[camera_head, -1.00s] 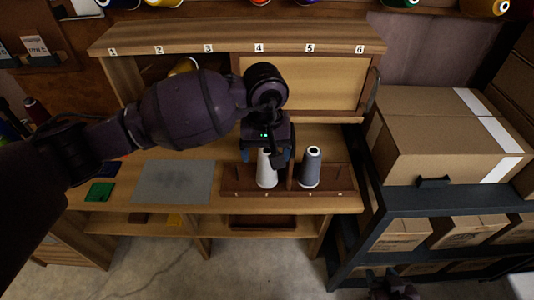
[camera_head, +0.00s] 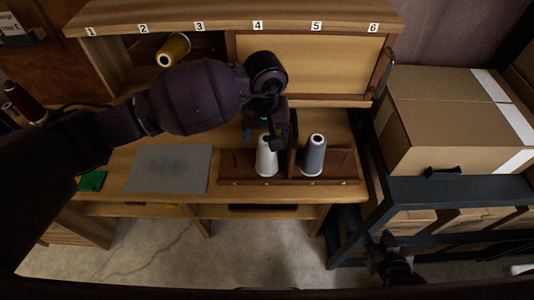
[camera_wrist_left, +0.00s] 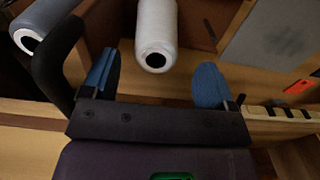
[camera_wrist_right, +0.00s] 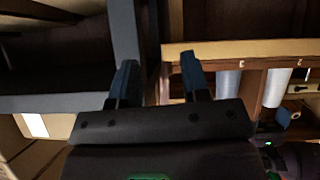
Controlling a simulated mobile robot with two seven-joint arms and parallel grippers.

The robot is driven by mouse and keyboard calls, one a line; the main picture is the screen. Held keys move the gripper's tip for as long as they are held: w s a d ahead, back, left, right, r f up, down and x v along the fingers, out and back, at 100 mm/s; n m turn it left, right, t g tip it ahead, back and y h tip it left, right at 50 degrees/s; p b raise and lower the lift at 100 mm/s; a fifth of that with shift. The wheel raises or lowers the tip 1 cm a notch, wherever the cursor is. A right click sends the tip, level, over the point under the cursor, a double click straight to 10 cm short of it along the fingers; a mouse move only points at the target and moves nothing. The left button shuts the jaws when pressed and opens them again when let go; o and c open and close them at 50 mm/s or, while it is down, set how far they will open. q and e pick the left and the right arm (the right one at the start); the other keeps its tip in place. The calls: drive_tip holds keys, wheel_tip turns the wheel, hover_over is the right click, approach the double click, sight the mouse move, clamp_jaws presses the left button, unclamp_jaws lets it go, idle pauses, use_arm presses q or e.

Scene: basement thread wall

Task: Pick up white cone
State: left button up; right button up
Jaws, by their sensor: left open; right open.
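The white cone (camera_head: 266,158) stands upright in the brown wooden rack (camera_head: 232,165) on the desk. In the left wrist view the white cone (camera_wrist_left: 156,35) lies ahead of and between the fingers, with its top end facing the camera. My left gripper (camera_head: 270,128) is above and behind the cone, open and empty; its blue fingers also show in the left wrist view (camera_wrist_left: 155,82). My right gripper (camera_wrist_right: 157,78) is open and empty, low at the right by the dark shelf in the head view (camera_head: 388,258).
A grey cone (camera_head: 313,155) stands right of the white one, past a wooden divider. A grey mat (camera_head: 168,169) lies left of the rack. A cardboard box (camera_head: 440,115) sits on the dark shelf unit (camera_head: 400,215) at right.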

use_arm(q)
drive_tip(key=f, duration=0.4)
drive_tip(key=shift+w+d, duration=0.2)
drive_tip(key=shift+f, duration=0.6)
drive_tip(key=shift+c, duration=0.3)
drive_tip(key=c, duration=1.4)
drive_tip(key=shift+r, duration=10.05)
use_arm(e)
drive_tip(key=shift+w+a+r, duration=0.1)
drive_tip(key=shift+w+r, duration=0.35)
drive_tip(key=shift+w, duration=0.15)
